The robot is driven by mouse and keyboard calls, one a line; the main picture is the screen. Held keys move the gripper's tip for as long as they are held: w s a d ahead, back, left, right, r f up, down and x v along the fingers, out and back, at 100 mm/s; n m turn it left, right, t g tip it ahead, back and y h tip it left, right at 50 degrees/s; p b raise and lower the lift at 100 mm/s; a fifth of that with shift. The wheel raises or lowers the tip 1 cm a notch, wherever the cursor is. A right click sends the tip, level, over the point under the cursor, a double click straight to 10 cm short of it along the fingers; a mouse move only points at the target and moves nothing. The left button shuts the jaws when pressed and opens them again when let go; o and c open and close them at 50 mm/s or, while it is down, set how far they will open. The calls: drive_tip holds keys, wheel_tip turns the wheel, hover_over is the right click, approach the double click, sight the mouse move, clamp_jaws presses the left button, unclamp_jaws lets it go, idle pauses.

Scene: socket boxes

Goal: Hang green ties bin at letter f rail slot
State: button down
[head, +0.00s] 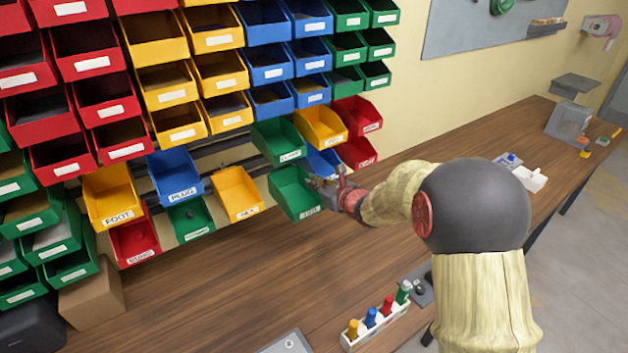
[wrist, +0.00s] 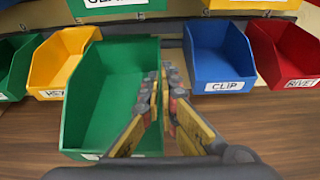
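A green bin (head: 293,192) hangs in front of the lower rail area, larger and nearer than its neighbours in the wrist view (wrist: 85,100). Its label is hidden in the wrist view and too small to read in the head view. My gripper (head: 328,185) is at the bin's right wall. In the wrist view my gripper (wrist: 160,78) has one finger inside the bin and one outside, close together with the wall between them. Dark rails (head: 222,148) show behind the lower bins. No slot letter f is readable.
A yellow bin (wrist: 62,65) is left of the green bin. A blue CLIP bin (wrist: 217,60) and a red RIVET bin (wrist: 285,60) are on the right. Another green bin (head: 277,141) is just above. The wooden bench (head: 240,290) below is mostly clear; a white holder (head: 375,325) stands near its front.

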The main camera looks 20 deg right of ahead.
drive_tip(key=w+a+p, duration=0.1)
drive_tip(key=w+a, duration=0.2)
drive_tip(key=w, duration=0.9)
idle(1.0)
drive_tip(key=shift+w+r, duration=0.1)
drive_tip(key=shift+r, duration=0.05)
drive_tip(key=shift+b, duration=0.3)
drive_tip(key=shift+r+g+p, duration=0.3)
drive_tip(key=shift+r+p, duration=0.05)
drive_tip(key=shift+p, duration=0.9)
idle(0.5)
drive_tip(key=shift+f, duration=0.2)
idle(0.4)
drive_tip(key=shift+f+b, duration=0.45)
drive_tip(key=shift+b, duration=0.35)
drive_tip(key=shift+f, duration=0.15)
